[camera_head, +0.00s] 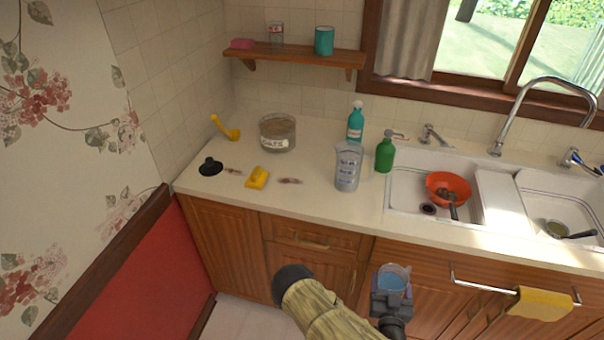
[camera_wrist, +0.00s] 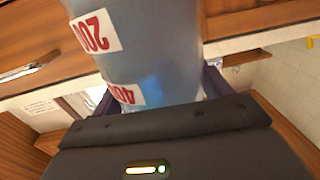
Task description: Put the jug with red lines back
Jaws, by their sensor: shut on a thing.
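The jug with red lines (camera_wrist: 165,45) is a translucent bluish jug with red numbers on white patches, large in the wrist view. It also shows from above in the head view (camera_head: 395,271), in front of the cabinets below the counter's front edge. My gripper (camera_head: 391,288) is shut around it; dark jaws flank it in the wrist view (camera_wrist: 157,92). A similar clear jug with blue markings (camera_head: 347,168) stands upright on the counter. The held jug's lower part is hidden in the head view.
The counter (camera_head: 300,205) holds a yellow sponge (camera_head: 257,178), a labelled glass jar (camera_head: 278,132), a yellow ladle (camera_head: 226,129), a green bottle (camera_head: 385,155) and a teal bottle (camera_head: 355,122). The sink (camera_head: 405,190) contains an orange bowl (camera_head: 448,185). A wooden shelf (camera_head: 300,54) hangs above.

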